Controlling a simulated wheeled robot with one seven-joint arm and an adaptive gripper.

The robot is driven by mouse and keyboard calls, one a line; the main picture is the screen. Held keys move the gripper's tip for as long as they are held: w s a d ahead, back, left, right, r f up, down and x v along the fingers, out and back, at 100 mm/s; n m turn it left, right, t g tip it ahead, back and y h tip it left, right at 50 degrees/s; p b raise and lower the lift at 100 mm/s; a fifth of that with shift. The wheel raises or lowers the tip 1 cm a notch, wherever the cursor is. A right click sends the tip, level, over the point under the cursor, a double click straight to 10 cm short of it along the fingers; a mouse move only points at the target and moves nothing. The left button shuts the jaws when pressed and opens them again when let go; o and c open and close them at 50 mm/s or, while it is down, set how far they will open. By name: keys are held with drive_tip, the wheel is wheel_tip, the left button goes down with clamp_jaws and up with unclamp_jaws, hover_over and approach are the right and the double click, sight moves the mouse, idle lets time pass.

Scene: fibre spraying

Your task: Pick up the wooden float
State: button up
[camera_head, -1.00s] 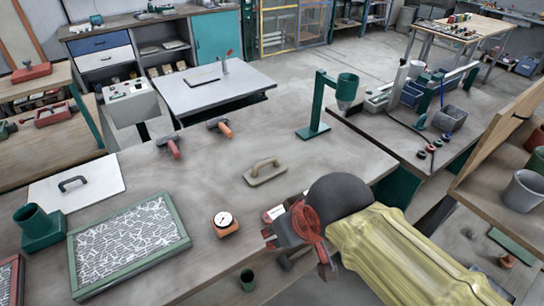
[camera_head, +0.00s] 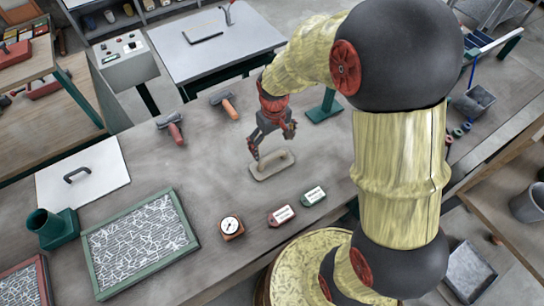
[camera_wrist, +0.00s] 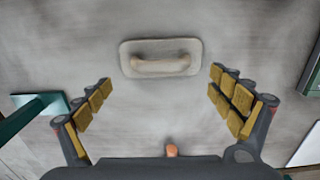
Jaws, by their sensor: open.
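The wooden float (camera_head: 270,165) lies flat on the grey workbench, a pale beige rounded plate with a bar handle (camera_wrist: 160,66) along its top. My gripper (camera_head: 272,150) hangs just above it in the head view, its fingers pointing down. In the wrist view the float (camera_wrist: 190,48) sits above the middle, ahead of my open, empty fingers (camera_wrist: 160,100). The yellow-padded fingers are spread wide, one on each side, and do not touch the float.
A round dial gauge (camera_head: 231,227) and two labelled blocks (camera_head: 281,215) (camera_head: 314,195) lie nearby on the bench. A green stand (camera_head: 326,106) is at the back right. A green-framed fibre tray (camera_head: 139,246) is at front left.

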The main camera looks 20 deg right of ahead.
sight(272, 155)
drive_tip(key=shift+o, duration=0.4)
wheel_tip(272, 155, down, 2)
drive_tip(key=shift+f, duration=0.25)
drive_tip(key=f, duration=0.2)
drive_tip(key=f+b, duration=0.1)
drive_tip(key=f, duration=0.3)
drive_tip(key=shift+w+a, duration=0.1)
drive_tip(key=shift+w, duration=0.25)
drive_tip(key=shift+c, duration=0.9)
drive_tip(key=c, duration=1)
drive_tip(key=shift+r, duration=0.1)
